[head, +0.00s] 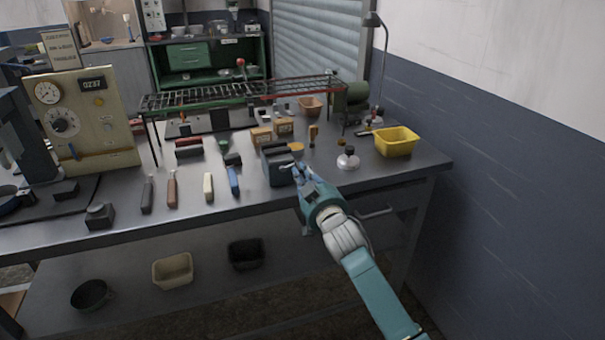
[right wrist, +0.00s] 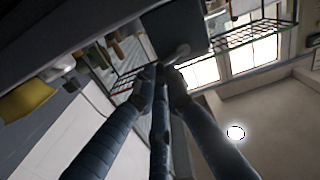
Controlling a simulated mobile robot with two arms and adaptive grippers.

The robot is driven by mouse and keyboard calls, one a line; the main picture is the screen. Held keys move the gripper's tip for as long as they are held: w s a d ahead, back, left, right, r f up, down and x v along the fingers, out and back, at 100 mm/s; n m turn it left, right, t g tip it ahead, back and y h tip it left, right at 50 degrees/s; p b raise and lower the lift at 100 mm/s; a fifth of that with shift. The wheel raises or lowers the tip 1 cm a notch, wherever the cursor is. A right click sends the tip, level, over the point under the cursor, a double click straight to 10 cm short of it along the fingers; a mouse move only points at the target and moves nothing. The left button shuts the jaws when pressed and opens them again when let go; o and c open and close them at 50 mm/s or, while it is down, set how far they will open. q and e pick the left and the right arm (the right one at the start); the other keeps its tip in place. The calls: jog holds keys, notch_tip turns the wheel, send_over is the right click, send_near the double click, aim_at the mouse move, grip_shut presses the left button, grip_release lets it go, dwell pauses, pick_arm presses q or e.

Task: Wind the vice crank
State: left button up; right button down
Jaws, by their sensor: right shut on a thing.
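The vice (head: 278,166) is a dark grey-green block near the front edge of the workbench. It shows in the right wrist view as a dark block (right wrist: 175,27) at the top. My right gripper (head: 299,170) is at the vice's right front side. In the right wrist view my right gripper (right wrist: 161,74) has its fingertips close together, shut on the vice crank (right wrist: 178,53); a pale rounded part of it shows beside the tips. The fingers hide most of the crank. My left gripper is out of view.
The workbench (head: 120,216) holds several handled tools left of the vice, including a blue-handled one (head: 233,180). A white flask (head: 348,158) and a yellow bin (head: 396,141) stand to the right. A wire rack (head: 240,92) spans the back. Bins sit on the lower shelf.

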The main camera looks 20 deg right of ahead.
aim_at(283, 168)
jog(key=shift+r+n, duration=0.1)
jog(key=shift+n, duration=0.3)
jog(key=shift+a+r+n+p, duration=0.15)
jog(key=shift+r+n+p, duration=0.1)
jog(key=shift+n+p, duration=0.3)
jog(key=shift+a+r+n+p, duration=0.1)
jog(key=shift+r+n+p, duration=0.2)
jog(key=shift+n, duration=0.35)
jog(key=shift+a+r+n+p, duration=0.15)
jog(key=shift+n+p, duration=0.25)
jog(key=shift+n, duration=0.2)
jog(key=a+n+p, duration=0.1)
jog(key=n, duration=0.3)
jog(key=a+n+p, duration=0.1)
jog(key=a+n, duration=0.1)
jog(key=n, duration=0.3)
jog(key=a+r+n+p, duration=0.1)
jog(key=n, duration=0.3)
jog(key=shift+s+a+r+n, duration=0.1)
jog(key=shift+a+n, duration=0.15)
jog(key=shift+n, duration=0.05)
jog(key=shift+a, duration=0.1)
jog(key=c, duration=1.8)
grip_release()
